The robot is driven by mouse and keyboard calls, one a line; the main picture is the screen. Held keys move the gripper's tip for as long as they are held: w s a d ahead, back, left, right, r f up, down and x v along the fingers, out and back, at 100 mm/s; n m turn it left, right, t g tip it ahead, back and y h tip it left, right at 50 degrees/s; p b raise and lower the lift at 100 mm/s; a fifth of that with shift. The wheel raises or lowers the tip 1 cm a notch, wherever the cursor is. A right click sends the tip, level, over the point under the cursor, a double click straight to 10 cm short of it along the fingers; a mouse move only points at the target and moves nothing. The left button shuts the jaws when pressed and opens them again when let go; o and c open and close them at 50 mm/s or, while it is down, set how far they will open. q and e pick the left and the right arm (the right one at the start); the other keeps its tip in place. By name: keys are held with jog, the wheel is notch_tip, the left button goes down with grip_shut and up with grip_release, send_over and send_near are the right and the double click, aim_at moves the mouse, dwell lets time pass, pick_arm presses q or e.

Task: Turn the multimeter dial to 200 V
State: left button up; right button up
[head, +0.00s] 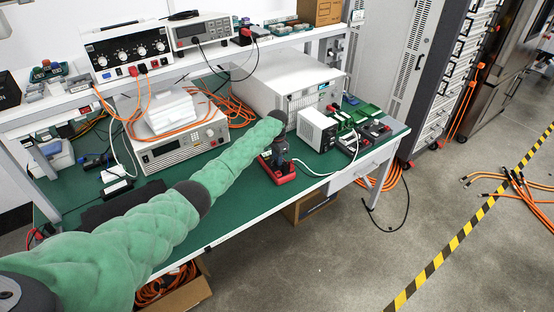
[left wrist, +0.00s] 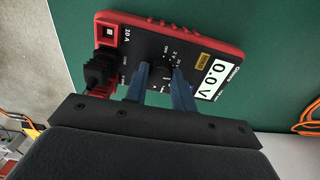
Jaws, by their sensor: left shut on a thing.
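The multimeter (head: 283,178) has a red case and lies on the green bench top near the front edge. In the left wrist view the multimeter (left wrist: 226,53) shows a dark face and a display (left wrist: 207,75) reading 0.0 V. My left gripper (head: 279,152) comes down over it from above in the head view. In the left wrist view the blue fingers of my left gripper (left wrist: 157,68) are shut on the dial (left wrist: 160,73). The fingers and the slant of the view hide part of the scale, and I cannot tell the dial's exact setting. My right gripper is not in view.
A black plug (left wrist: 103,68) sits at the multimeter's socket end. A white box (head: 317,130) and green circuit boards (head: 355,113) stand to the right on the bench. A large white instrument (head: 272,82) stands behind. A bench power supply (head: 178,142) is to the left.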

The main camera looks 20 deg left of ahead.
pick_arm(q)
jog(key=shift+m, duration=0.5)
jog(key=o, duration=1)
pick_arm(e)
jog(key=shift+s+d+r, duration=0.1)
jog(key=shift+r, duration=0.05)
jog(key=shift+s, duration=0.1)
